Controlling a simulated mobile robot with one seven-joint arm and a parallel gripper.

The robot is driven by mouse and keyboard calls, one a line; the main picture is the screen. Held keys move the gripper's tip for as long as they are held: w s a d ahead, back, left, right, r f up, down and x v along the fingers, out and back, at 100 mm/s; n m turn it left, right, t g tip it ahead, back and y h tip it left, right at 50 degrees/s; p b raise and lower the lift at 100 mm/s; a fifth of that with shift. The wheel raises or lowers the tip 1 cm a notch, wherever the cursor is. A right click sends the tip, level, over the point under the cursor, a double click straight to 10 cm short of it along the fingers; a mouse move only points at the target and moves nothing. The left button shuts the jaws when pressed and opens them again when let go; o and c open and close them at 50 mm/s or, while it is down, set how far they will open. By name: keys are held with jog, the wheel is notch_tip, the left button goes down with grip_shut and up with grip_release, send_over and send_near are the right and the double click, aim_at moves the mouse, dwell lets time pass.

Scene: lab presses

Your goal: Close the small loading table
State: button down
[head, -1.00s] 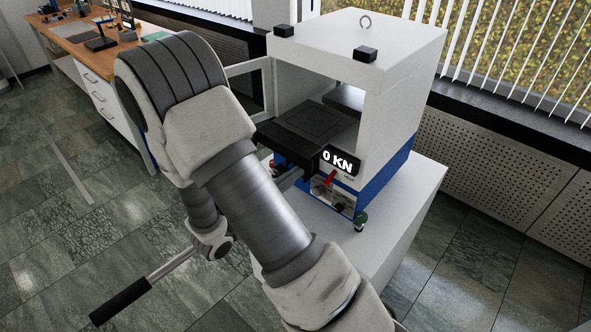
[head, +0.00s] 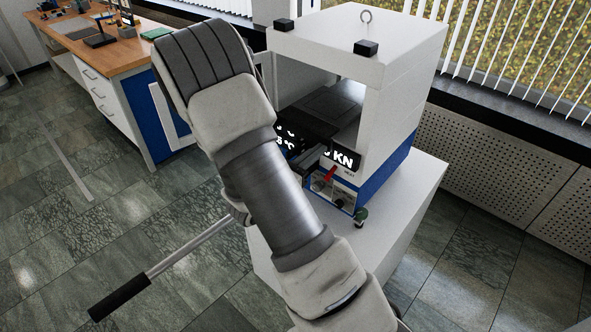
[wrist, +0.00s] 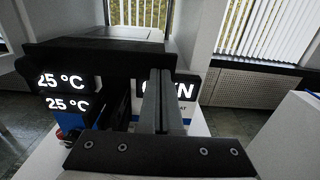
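The small loading table (head: 309,123) is a black slab at the front opening of the white and blue press (head: 410,85). In the head view it still sticks out a little past the press front. In the wrist view its dark front edge (wrist: 95,62) spans the upper left. My gripper (wrist: 160,74) is empty, its two fingers side by side and looking shut. Their tips are at the right part of the table's front edge; contact looks likely but is not certain.
A white-framed door (head: 165,115) hangs open left of the press, partly behind my arm. A lever with a black handle (head: 120,297) reaches out at lower left. Temperature readouts (wrist: 64,90) and a red handle (head: 326,178) are below the table. A wooden-topped bench (head: 125,45) stands behind.

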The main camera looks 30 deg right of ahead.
aim_at(347, 133)
jog(key=b+x, duration=0.2)
jog(key=x, duration=1.1)
jog(key=shift+d, duration=0.2)
jog(key=shift+w+d, duration=0.15)
jog(key=shift+d, duration=0.1)
jog(key=shift+r, duration=0.15)
jog(key=shift+d+r, duration=0.1)
